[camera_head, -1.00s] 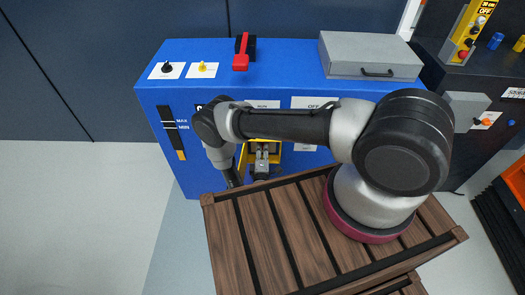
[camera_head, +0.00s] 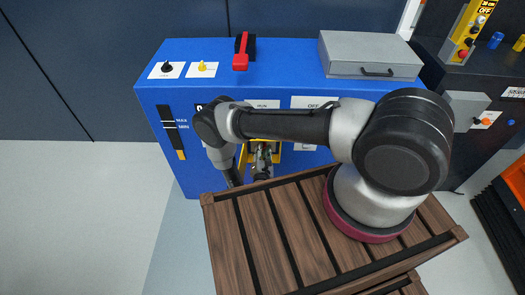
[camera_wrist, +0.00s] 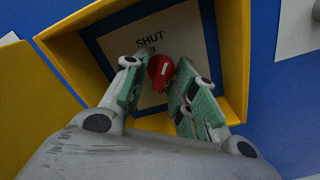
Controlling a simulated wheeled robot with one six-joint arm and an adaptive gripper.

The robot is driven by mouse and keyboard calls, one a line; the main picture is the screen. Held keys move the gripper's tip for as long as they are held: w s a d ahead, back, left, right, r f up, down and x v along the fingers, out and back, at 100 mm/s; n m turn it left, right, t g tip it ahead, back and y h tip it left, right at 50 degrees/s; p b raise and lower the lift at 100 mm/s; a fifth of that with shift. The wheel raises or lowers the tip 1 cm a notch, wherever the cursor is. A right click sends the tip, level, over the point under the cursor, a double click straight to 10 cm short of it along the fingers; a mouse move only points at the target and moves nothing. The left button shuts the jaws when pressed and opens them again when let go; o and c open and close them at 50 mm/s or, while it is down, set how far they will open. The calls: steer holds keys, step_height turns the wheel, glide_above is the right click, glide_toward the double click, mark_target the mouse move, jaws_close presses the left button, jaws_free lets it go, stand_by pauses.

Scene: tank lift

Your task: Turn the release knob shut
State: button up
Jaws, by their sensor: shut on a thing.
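The release knob (camera_wrist: 161,72) is red with a pale pointer mark. In the wrist view it sits on a light plate (camera_wrist: 190,38) marked SHUT, inside a yellow-framed recess (camera_wrist: 232,60). My gripper (camera_wrist: 160,80) reaches into the recess with its green-grey fingers on either side of the knob, shut on it. The word SHUT shows just above the knob; other marks on the plate are hidden by my fingers. In the head view my gripper (camera_head: 262,160) is at the yellow recess (camera_head: 275,150) on the front of the blue cabinet (camera_head: 170,85), and the knob is hidden there.
On the cabinet top are a black knob (camera_head: 167,67), a yellow knob (camera_head: 203,66), a red-handled lever (camera_head: 240,60) and a grey lidded box (camera_head: 370,55). A yellow door (camera_wrist: 30,100) stands open left of the recess. Open floor (camera_head: 80,220) lies at left.

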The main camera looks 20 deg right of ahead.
steer(key=n, duration=0.3)
steer(key=shift+s+f+n, duration=0.1)
steer(key=shift+n, duration=0.3)
steer(key=shift+d+n, duration=0.1)
steer(key=shift+n, duration=1.7)
steer(key=o, duration=0.6)
steer(key=shift+o, duration=0.2)
steer(key=v, duration=0.7)
steer(key=shift+s, duration=0.25)
